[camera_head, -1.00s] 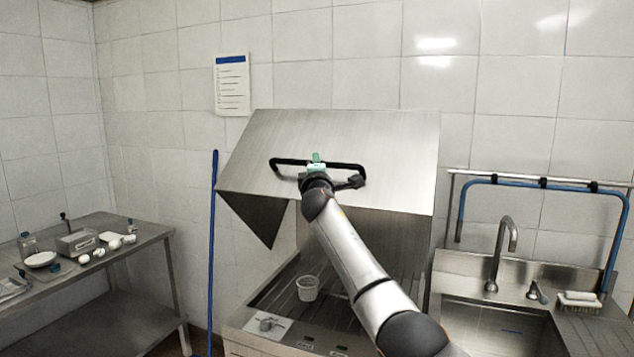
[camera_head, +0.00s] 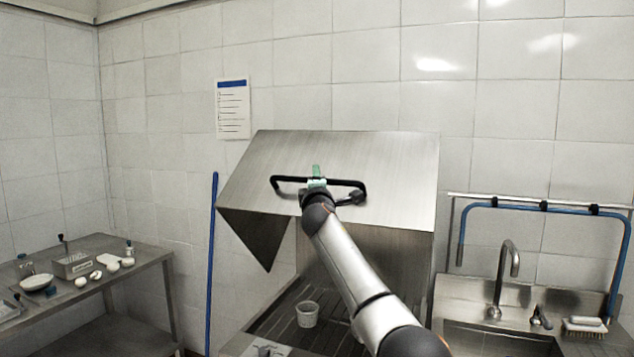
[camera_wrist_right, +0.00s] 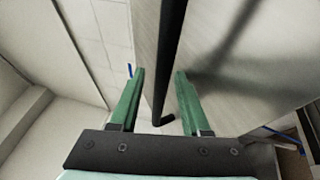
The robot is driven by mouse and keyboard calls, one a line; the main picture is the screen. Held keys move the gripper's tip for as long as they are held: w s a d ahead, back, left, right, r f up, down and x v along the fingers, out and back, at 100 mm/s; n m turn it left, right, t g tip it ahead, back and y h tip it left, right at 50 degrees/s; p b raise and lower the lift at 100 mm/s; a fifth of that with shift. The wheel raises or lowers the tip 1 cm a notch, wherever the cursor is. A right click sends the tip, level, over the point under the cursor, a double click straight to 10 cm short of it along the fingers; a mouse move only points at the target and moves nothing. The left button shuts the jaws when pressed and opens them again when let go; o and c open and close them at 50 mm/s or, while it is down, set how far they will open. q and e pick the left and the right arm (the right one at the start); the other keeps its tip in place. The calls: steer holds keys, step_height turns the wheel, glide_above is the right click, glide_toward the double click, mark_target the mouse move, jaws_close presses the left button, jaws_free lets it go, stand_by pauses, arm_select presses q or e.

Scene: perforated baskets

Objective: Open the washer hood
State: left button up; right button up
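The washer hood (camera_head: 350,150) is a brushed steel cover, raised and tilted above the washer bed, with an open gap below its front edge. A black bar handle (camera_head: 290,179) runs across its front face. My right gripper (camera_head: 317,174), with green fingers, is at the middle of this handle. In the right wrist view, the two fingers (camera_wrist_right: 158,75) stand apart on either side of the black bar (camera_wrist_right: 172,35), with gaps visible between fingers and bar. My left gripper is not in view.
A white perforated cup-like basket (camera_head: 307,314) stands on the bed under the hood. A steel sink with a tap (camera_head: 507,265) and brush (camera_head: 583,325) is at right. A blue pole (camera_head: 212,260) leans left. A side table (camera_head: 150,258) holds small items.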

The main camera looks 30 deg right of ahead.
steer(key=shift+f, duration=0.2)
steer(key=shift+s+a+f+b, duration=0.15)
steer(key=shift+s+b, duration=0.25)
steer(key=shift+s+a+f+b, duration=0.1)
steer(key=shift+s+a+b, duration=0.2)
steer(key=shift+s, duration=0.25)
steer(key=b+v, duration=0.3)
steer(key=v, duration=0.7)
steer(key=shift+a+r, duration=0.15)
steer(key=shift+r, duration=0.05)
steer(key=shift+s, duration=0.15)
